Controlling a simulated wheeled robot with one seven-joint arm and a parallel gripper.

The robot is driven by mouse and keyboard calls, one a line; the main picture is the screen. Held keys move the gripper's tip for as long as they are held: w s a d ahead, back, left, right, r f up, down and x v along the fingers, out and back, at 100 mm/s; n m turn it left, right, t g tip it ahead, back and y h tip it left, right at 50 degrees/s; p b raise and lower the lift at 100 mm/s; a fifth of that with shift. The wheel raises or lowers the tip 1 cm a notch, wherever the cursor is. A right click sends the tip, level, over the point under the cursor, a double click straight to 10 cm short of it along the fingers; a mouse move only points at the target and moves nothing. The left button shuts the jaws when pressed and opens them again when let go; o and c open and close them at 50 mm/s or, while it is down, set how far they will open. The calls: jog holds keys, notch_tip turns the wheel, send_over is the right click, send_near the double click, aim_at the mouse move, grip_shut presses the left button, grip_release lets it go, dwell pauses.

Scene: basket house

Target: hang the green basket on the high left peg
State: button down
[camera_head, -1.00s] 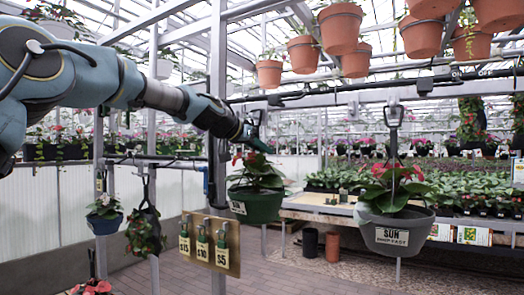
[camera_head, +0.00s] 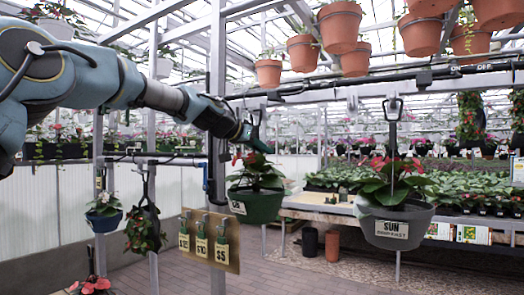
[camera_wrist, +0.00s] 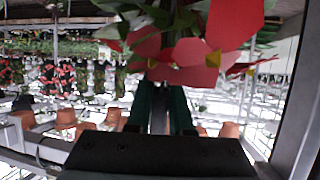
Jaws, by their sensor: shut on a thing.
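The green basket (camera_head: 258,206) hangs upright, with red flowers and a small white tag. Its dark hanger rises past my gripper (camera_head: 260,141), which is at the hanger just above the plant. In the wrist view, my gripper's green fingers (camera_wrist: 162,108) are close together, with red flowers and leaves in front of them. The hanger's hook (camera_head: 256,113) is just below the high dark rail (camera_head: 300,95). I cannot make out the high left peg clearly, nor tell whether the hook touches it.
A grey basket (camera_head: 395,228) marked SUN hangs at the right. A blue basket (camera_head: 104,223) hangs from a low rail at the left. A price board (camera_head: 232,250) and an upright post (camera_head: 217,70) stand close left of the green basket. Terracotta pots (camera_head: 340,28) hang above.

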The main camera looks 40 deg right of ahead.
jog(key=shift+r, duration=0.2)
jog(key=c, duration=0.7)
grip_release()
jog(key=shift+f, duration=0.1)
jog(key=shift+b+v, duration=2.95)
jog(key=shift+v, duration=2.5)
